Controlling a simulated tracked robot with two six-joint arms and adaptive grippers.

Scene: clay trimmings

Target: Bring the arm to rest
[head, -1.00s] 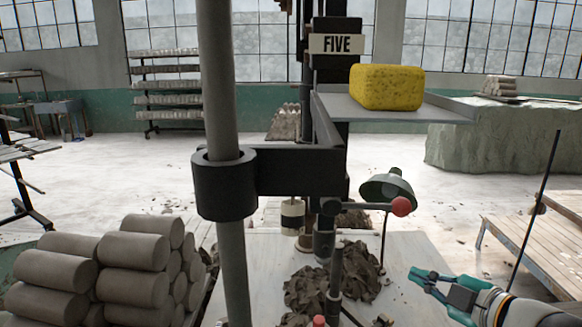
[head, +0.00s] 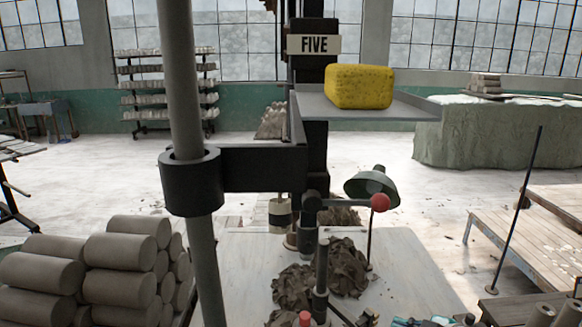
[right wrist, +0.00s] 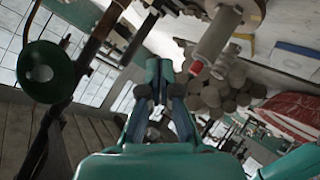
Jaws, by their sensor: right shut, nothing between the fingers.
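My right gripper (head: 408,321) shows at the bottom edge of the head view, right of centre, with only its teal fingers and part of the wrist in frame. It is low, near the front of the pale work table (head: 400,270). In the right wrist view its fingers (right wrist: 160,72) are together with nothing between them. A heap of dark clay trimmings (head: 342,268) lies on the table, left of and beyond the gripper, apart from it. My left gripper is not in view.
A grey upright post with a black bracket (head: 262,168) stands at centre left. A yellow sponge (head: 358,86) sits on a shelf (head: 420,112). Clay cylinders (head: 120,283) are stacked at left.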

